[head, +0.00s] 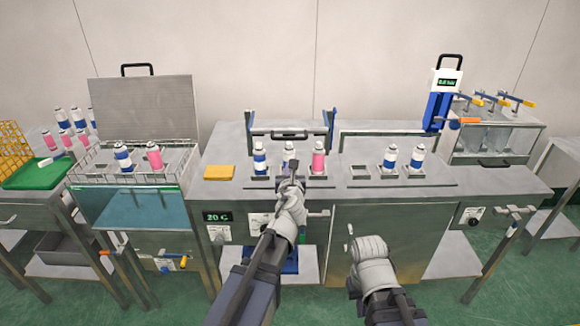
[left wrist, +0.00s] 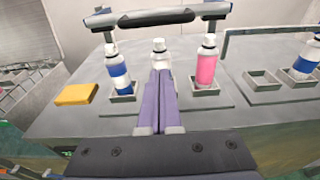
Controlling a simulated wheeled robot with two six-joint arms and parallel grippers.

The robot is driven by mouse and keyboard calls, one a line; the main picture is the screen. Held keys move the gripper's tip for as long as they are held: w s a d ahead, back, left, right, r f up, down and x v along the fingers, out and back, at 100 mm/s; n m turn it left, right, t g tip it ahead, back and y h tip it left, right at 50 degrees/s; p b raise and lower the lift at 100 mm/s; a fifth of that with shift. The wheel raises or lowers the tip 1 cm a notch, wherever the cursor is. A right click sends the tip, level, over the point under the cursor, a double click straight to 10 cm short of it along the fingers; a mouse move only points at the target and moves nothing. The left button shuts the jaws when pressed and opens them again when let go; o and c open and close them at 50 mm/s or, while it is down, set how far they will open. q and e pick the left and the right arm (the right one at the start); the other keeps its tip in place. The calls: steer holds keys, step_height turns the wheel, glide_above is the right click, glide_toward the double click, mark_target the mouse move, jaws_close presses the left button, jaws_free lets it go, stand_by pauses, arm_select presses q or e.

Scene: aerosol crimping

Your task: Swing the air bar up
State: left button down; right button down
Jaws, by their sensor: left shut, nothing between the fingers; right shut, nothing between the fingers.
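The air bar (head: 289,134) appears to be the grey bar with a dark grip, carried between two blue-ended posts behind the left row of cans. It spans the top of the left wrist view (left wrist: 157,17). My left gripper (head: 292,172) is shut and empty, in front of the middle can (head: 289,151) and apart from the bar. In the left wrist view its purple fingers (left wrist: 159,105) lie together and partly cover that can. My right gripper (head: 370,250) is low before the cabinet front, shut and empty; its fingers are hard to make out.
A blue-banded can (head: 260,157) and a pink can (head: 318,160) stand beside the middle can. A yellow cloth (head: 219,172) lies to the left. Two more cans (head: 390,159) stand on the right, near a blue and white device (head: 441,100).

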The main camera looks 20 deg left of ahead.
arm_select(q)
steer(key=b+x, duration=0.1)
steer(key=x, duration=0.7)
steer(key=shift+w+f, duration=0.1)
steer(key=shift+w, duration=0.15)
steer(key=r+p, duration=0.2)
steer(key=s+r+p, duration=0.1)
steer(key=r+p, duration=0.1)
